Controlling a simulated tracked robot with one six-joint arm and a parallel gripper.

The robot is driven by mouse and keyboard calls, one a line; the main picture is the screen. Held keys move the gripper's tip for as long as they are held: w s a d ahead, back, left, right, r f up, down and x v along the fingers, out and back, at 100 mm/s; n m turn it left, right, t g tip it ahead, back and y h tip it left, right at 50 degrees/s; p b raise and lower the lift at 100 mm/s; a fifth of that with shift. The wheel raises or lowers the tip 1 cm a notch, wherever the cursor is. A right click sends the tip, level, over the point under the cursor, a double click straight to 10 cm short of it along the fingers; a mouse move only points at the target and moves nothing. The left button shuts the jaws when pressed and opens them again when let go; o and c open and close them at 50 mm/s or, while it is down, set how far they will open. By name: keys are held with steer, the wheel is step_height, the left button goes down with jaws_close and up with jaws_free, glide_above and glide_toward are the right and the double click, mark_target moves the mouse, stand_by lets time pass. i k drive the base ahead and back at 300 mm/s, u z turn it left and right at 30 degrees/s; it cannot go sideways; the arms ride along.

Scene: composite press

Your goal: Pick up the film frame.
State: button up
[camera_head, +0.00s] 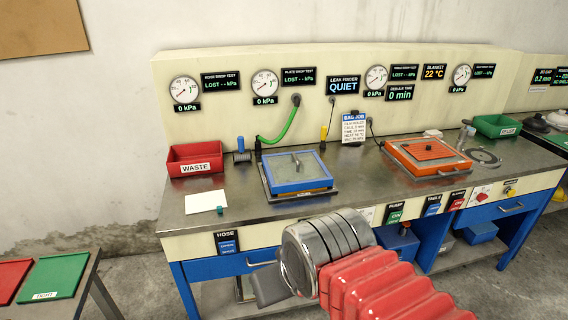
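A blue square frame (273,186) with a pale, see-through sheet and a bar handle on top lies on the metal bench, left of centre. It looks like the film frame. It rests on a dark flat plate that shows at its edges. My gripper (268,287) is low in the picture, in front of the bench drawers and below the blue frame, well apart from it. Only a grey block of it shows beside my silver and red arm; the fingers are mostly hidden, so I cannot tell whether it is open.
The bench (352,198) also bears a red WASTE bin (194,160), a white sheet (206,201), a green hose (282,128), an orange panel (427,155) and a green tray (497,126). A side table with a green tray (54,277) stands at lower left. Bare bench lies right of the blue frame.

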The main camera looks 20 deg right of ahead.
mark_target(303, 169)
steer(key=u, duration=0.1)
steer(key=i, duration=1.25)
steer(key=u, duration=0.1)
